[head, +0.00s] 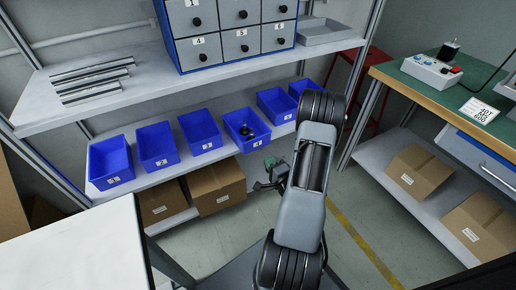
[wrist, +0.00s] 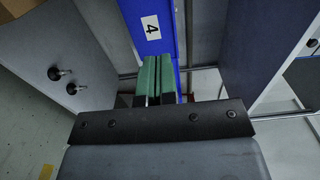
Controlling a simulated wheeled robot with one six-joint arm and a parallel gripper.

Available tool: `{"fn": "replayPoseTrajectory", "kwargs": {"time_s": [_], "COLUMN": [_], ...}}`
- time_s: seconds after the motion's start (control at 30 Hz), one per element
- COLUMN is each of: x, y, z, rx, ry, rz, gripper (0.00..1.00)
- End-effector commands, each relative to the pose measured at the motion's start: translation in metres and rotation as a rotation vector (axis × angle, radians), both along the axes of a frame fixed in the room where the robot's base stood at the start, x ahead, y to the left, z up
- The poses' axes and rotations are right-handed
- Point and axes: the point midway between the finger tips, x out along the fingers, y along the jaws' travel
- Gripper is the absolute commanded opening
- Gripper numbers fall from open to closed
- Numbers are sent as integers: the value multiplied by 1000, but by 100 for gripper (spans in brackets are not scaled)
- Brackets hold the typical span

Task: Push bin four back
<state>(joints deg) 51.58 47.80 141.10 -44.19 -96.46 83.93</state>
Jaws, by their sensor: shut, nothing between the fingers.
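Bin four (head: 240,140) is a blue open bin on the middle shelf, with a dark object (head: 247,130) inside. Its front stands farther out than the fronts of bins three and five and reaches about the shelf's front edge. My gripper (head: 270,163) is just in front of and below the right part of bin four, partly hidden by my arm. In the wrist view the blue front with the number 4 label (wrist: 151,27) is right ahead of the green fingers (wrist: 157,62). The fingers are together and empty. I cannot tell whether they touch the bin.
Bin three (head: 200,131) is left of bin four, bin five (head: 275,105) right. Bins one (head: 110,163) and two (head: 156,146) are farther left. The upper shelf (head: 150,88) with a drawer cabinet (head: 225,50) is above. Cardboard boxes (head: 216,188) are below. A workbench (head: 425,75) is at right.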

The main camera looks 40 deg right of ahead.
Motion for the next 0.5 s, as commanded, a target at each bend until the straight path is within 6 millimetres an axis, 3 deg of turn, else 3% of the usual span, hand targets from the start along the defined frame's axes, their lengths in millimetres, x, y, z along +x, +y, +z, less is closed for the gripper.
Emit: {"fn": "replayPoseTrajectory", "kwargs": {"time_s": [0.2, 0.5], "x": [43, 81], "y": [-5, -11], "z": [-1, -1], "rx": [-4, -3], "ry": [-2, -1], "rz": [4, 1], "gripper": [0, 0]}}
